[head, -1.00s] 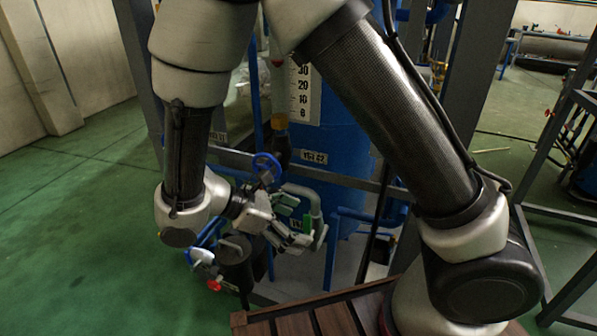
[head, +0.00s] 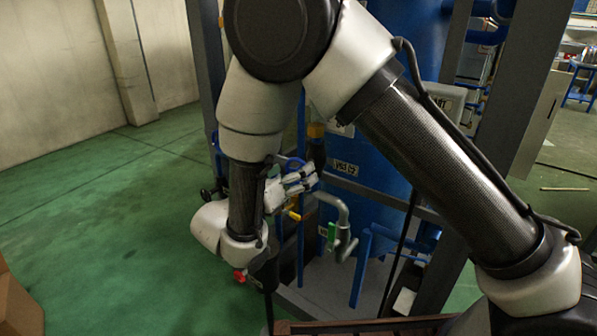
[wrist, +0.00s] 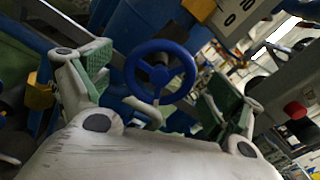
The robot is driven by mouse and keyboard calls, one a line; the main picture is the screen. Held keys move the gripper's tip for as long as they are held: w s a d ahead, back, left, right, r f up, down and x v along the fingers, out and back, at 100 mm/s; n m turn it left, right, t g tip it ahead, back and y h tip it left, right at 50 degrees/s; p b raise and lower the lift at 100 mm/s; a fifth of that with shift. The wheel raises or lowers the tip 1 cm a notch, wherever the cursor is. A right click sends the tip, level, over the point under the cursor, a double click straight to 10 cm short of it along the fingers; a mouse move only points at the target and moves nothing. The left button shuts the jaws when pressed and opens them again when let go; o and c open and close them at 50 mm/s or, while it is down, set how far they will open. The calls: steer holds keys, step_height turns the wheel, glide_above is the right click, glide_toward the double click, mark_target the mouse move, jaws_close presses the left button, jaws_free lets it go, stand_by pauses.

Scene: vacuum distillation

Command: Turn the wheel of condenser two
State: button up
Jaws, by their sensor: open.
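A blue handwheel (wrist: 133,65) stands near the middle of the wrist view, between the two fingers of my gripper (wrist: 160,90) and beyond them in the picture. The fingers have green inner pads and are spread wide, with nothing held. In the head view the wheel (head: 292,162) is a small blue ring in front of the blue tank (head: 370,165), partly hidden by my gripper (head: 306,182). The gripper is close to the wheel there, but I cannot tell whether they touch. No label naming condenser two is readable.
A grey bent pipe (head: 343,215) with a green handle (head: 331,234) is just right of my gripper. A red knob (head: 240,276) is below. Grey frame posts (head: 204,75) flank the tank. Green floor at left is open, with a cardboard box (head: 12,305) at the edge.

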steer(key=shift+x, duration=0.95)
steer(key=c, duration=1)
